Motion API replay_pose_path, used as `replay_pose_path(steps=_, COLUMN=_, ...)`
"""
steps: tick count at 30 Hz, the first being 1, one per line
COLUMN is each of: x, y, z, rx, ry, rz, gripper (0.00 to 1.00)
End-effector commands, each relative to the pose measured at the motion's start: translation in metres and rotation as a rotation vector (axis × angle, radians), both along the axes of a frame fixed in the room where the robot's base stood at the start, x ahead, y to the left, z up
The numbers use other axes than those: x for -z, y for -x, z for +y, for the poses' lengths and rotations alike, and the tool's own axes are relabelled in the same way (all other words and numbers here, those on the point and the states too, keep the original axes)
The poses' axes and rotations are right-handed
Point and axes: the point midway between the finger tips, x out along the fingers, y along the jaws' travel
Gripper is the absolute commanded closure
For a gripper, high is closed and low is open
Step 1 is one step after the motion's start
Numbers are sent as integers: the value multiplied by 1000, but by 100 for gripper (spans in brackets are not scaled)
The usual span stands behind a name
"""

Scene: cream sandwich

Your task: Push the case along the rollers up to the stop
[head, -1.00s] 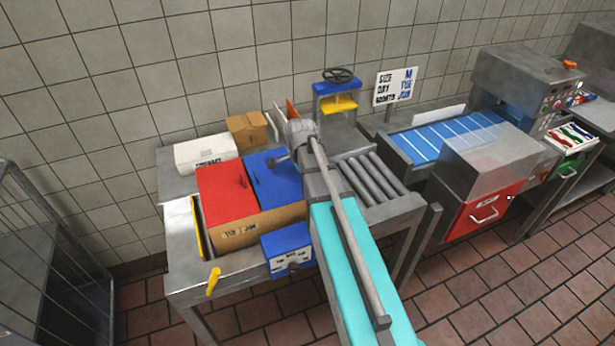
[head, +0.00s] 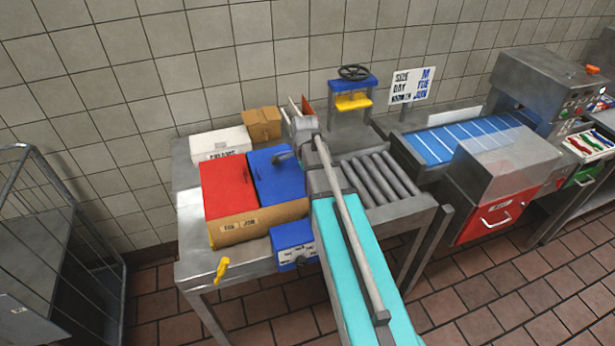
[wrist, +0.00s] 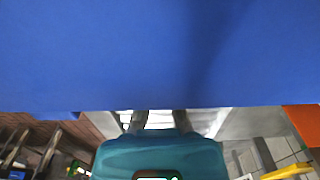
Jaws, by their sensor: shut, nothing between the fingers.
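The case is a brown cardboard box (head: 262,224) with a red panel (head: 228,186) and a blue panel (head: 275,176) on top. In the head view it stands at the left of the metal bench. My gripper (head: 284,156) is shut at the case's right side by the blue panel; my arm partly hides it. In the wrist view the blue panel fills the upper half and my finger bases (wrist: 157,118) run up to its edge. The fingertips are hidden, so contact cannot be told. The rollers (head: 378,180) show to the right of my arm. The stop cannot be made out.
A white box (head: 220,142) and a small brown box (head: 262,124) stand behind the case. A blue control box (head: 292,245) and a yellow handle (head: 222,269) are at the bench front. A wire cage (head: 55,225) stands left.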

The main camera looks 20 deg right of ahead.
Motion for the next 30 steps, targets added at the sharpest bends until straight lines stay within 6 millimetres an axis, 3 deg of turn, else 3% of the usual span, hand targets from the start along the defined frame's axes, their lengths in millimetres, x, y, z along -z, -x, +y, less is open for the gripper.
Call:
replay_pose_path(steps=10, x=1, y=1, z=-35, rx=-1, ry=0, rz=1, gripper=100)
replay_pose_path(steps=30, x=-60, y=1, z=-32, rx=-6, ry=0, rz=1, gripper=100)
